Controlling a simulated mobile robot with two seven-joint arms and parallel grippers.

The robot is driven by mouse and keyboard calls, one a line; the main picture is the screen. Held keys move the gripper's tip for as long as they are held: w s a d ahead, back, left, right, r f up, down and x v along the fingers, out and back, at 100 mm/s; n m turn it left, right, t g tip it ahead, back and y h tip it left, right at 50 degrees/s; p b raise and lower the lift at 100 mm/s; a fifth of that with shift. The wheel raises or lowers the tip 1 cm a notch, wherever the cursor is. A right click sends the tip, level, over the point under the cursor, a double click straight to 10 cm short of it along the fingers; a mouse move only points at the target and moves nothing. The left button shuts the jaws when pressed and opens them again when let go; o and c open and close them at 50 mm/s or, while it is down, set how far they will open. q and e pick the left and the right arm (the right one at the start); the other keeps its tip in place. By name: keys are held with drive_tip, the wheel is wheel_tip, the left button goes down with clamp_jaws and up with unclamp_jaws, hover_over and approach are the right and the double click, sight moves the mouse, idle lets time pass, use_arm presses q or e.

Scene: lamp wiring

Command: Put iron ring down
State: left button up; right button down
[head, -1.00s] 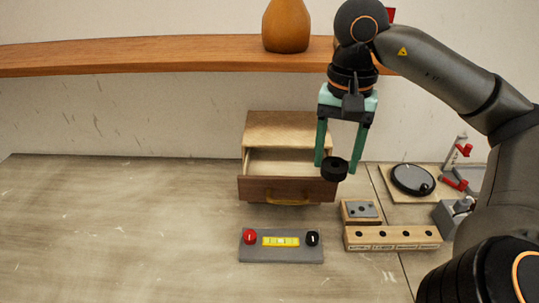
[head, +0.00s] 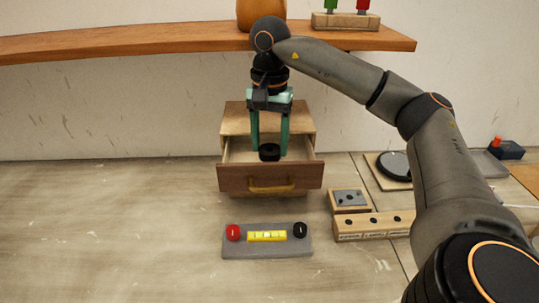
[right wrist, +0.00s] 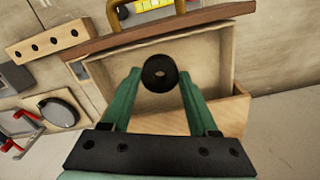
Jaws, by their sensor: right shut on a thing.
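The iron ring (head: 269,152) is a small black ring between the green fingers of my right gripper (head: 269,150). I cannot tell whether the ring touches the drawer floor. My left gripper is not in view.
A grey block (head: 267,245) with a red and a black knob and a yellow level lies in front. Wooden blocks with holes (head: 374,226) stand to the right. A shelf (head: 150,45) runs above. The table's left side is clear.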

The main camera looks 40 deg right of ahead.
sight(269, 154)
drive_tip(key=shift+f, duration=1.6)
drive_tip(key=shift+f, duration=0.2)
drive_tip(key=shift+c, duration=0.7)
unclamp_jaws()
drive_tip(key=shift+r, duration=0.15)
wheel_tip(269, 154, up, 8)
drive_tip(key=shift+f+p, duration=0.2)
drive_tip(key=shift+p, duration=0.15)
